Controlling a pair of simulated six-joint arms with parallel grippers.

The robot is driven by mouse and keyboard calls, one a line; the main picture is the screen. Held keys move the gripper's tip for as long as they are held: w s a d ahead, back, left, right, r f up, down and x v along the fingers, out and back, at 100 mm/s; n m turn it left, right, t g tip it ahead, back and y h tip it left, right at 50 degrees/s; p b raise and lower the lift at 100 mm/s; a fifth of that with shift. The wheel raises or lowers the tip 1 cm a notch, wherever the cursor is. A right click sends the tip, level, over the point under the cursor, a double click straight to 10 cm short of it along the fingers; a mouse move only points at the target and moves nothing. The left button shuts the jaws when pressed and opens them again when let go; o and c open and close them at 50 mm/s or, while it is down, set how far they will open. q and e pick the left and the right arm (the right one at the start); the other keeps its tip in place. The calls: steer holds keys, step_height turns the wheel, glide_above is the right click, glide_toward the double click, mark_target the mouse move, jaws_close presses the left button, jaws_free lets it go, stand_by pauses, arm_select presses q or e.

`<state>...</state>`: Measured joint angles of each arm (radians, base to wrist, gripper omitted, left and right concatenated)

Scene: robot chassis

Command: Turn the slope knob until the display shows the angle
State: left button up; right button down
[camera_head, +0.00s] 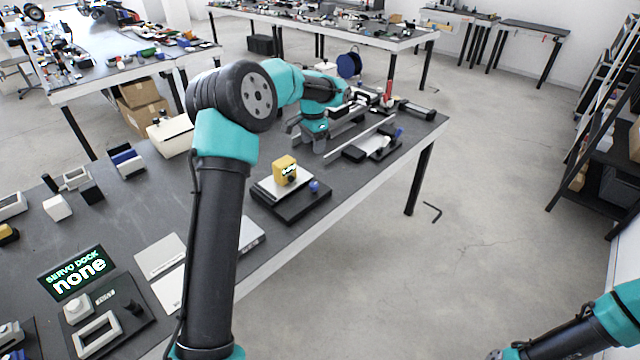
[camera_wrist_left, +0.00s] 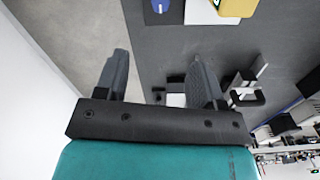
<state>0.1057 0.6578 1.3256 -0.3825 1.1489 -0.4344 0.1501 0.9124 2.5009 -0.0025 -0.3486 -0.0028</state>
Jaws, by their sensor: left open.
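A dark base (camera_head: 290,213) on the table carries a pale plate (camera_head: 265,187) with a yellow block (camera_head: 284,163) on it. A blue knob (camera_head: 314,187) sits at its right side. The block has a small dark patch with pale marks, too small to read. The wrist view shows the blue knob (camera_wrist_left: 159,5) and yellow block (camera_wrist_left: 238,7) cut off at the top edge. My left gripper (camera_head: 306,137) is open above the table, beyond this device. Its two fingers (camera_wrist_left: 160,68) are apart with nothing between them held. My right gripper's fingers are out of view.
Another device with a blue knob (camera_head: 398,132) stands farther right. A pale box (camera_head: 172,134) and small blocks stand at the back left.

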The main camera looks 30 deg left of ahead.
mark_target(314, 184)
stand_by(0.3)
arm_select(q)
step_height(314, 184, down, 17)
steer(key=shift+f, duration=0.2)
stand_by(0.6)
steer(key=c, duration=0.9)
